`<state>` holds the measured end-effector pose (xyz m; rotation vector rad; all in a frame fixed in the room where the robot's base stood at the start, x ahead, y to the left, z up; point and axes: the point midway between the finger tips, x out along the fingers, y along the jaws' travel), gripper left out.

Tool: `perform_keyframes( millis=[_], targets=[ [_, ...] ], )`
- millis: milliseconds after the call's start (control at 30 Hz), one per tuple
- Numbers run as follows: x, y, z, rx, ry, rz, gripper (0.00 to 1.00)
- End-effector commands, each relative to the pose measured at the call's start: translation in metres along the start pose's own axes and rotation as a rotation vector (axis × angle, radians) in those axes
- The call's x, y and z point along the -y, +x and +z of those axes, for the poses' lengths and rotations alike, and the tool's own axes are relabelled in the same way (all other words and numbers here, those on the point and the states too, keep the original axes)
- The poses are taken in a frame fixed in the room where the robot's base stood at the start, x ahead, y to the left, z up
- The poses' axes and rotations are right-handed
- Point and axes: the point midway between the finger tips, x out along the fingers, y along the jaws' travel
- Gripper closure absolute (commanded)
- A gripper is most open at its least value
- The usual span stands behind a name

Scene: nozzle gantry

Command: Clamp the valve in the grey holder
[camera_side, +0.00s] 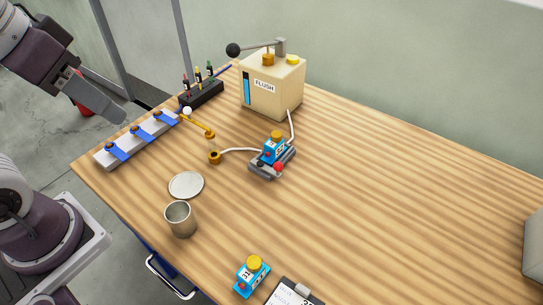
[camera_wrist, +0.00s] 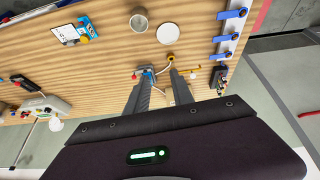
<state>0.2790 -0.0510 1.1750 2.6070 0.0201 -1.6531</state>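A blue valve with a yellow cap (camera_side: 274,148) sits upright in the grey holder (camera_side: 262,172) near the middle of the table. A red ball knob (camera_side: 278,167) shows at the holder's front; whether the holder grips the valve I cannot tell. In the wrist view, the valve (camera_wrist: 149,71) shows near my left fingertip, small and partly hidden. My gripper (camera_wrist: 160,75) is open with nothing between its fingers. In the side view, my gripper (camera_side: 98,102) hangs above the table's left edge, well apart from the holder. Another blue valve with a yellow cap (camera_side: 252,275) stands at the front edge.
A beige FLUSH box (camera_side: 270,90) with a black-knobbed lever stands behind. A rail with blue clips (camera_side: 136,139), a black rack (camera_side: 201,95), a brass nozzle arm (camera_side: 197,127), a round lid (camera_side: 186,186) and a metal cup (camera_side: 180,218) lie left. The right of the table is mostly clear.

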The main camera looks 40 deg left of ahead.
Motion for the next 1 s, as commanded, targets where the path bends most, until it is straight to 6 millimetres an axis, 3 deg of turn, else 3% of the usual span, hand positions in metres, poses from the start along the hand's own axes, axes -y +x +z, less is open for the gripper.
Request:
perform_keyframes(
  millis=[33,133,233,433,533,700,833,1000],
  targets=[
    [-0.004,0.001,-0.019,0.039,-0.03,0.009,0.83],
    [-0.018,0.009,-0.065,0.133,-0.118,0.025,1.0],
    [-0.033,0.029,-0.108,0.228,-0.207,0.03,1.0],
    [-0.069,0.104,-0.173,0.418,-0.373,0.002,1.0],
    [-0.086,0.151,-0.19,0.503,-0.442,-0.027,1.0],
    [-0.108,0.213,-0.194,0.605,-0.521,-0.075,1.0],
    [-0.115,0.235,-0.193,0.638,-0.547,-0.094,1.0],
    [-0.117,0.239,-0.192,0.643,-0.554,-0.098,1.0]
  ],
)
